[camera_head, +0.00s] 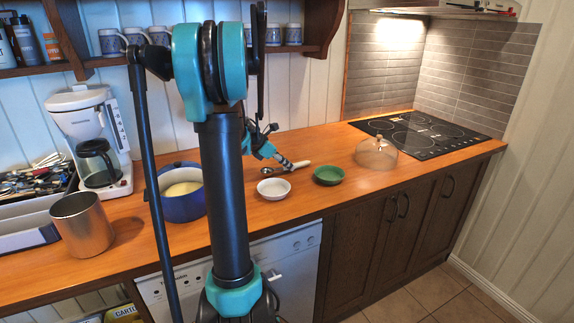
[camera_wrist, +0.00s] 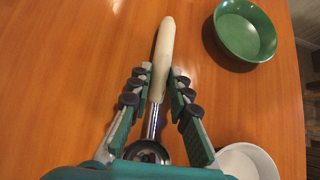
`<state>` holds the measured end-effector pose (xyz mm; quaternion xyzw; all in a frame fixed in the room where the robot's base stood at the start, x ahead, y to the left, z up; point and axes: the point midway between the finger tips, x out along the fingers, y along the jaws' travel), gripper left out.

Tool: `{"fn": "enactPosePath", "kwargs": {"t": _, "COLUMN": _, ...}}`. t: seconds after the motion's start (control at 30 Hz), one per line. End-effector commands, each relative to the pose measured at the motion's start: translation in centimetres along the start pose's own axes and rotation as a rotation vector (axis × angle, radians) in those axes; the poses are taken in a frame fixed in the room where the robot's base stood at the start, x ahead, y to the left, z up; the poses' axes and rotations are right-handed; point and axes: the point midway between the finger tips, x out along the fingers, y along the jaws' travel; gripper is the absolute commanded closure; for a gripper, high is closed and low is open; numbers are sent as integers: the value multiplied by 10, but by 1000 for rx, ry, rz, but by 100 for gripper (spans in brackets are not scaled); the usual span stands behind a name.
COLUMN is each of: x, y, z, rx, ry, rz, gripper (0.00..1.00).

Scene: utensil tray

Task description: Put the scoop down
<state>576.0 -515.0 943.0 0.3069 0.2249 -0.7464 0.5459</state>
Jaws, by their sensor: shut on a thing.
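The scoop (camera_wrist: 164,48) has a cream handle and a metal neck and bowl. My gripper (camera_wrist: 158,78) is shut on the scoop around the lower part of its handle, with a finger on each side. In the wrist view the handle points away from me and the metal bowl sits close to the palm, partly hidden by it. In the head view the scoop (camera_head: 301,164) is low over the wooden counter, behind the white bowl, with my gripper (camera_head: 288,163) at it. I cannot tell whether it touches the counter.
A white bowl (camera_head: 273,189) and a green bowl (camera_head: 329,175) stand close in front of the scoop. A glass dome (camera_head: 377,153) is farther right, before the hob (camera_head: 420,133). A blue pot (camera_head: 182,207) stands left. Bare counter (camera_wrist: 70,70) lies left of the scoop in the wrist view.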

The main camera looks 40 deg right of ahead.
Motion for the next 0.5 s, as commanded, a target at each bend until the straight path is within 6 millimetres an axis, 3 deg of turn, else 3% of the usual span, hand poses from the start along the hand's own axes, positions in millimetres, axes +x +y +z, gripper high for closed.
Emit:
{"fn": "enactPosePath", "kwargs": {"t": 0.17, "x": 2, "y": 0, "z": -2, "rx": 0, "ry": 0, "rz": 0, "gripper": 100}}
{"fn": "enactPosePath", "kwargs": {"t": 0.2, "x": 2, "y": 0, "z": -2, "rx": 0, "ry": 0, "rz": 0, "gripper": 77}}
{"fn": "enactPosePath", "kwargs": {"t": 0.3, "x": 2, "y": 0, "z": -2, "rx": 0, "ry": 0, "rz": 0, "gripper": 64}}
{"fn": "enactPosePath", "kwargs": {"t": 0.5, "x": 2, "y": 0, "z": -2, "rx": 0, "ry": 0, "rz": 0, "gripper": 61}}
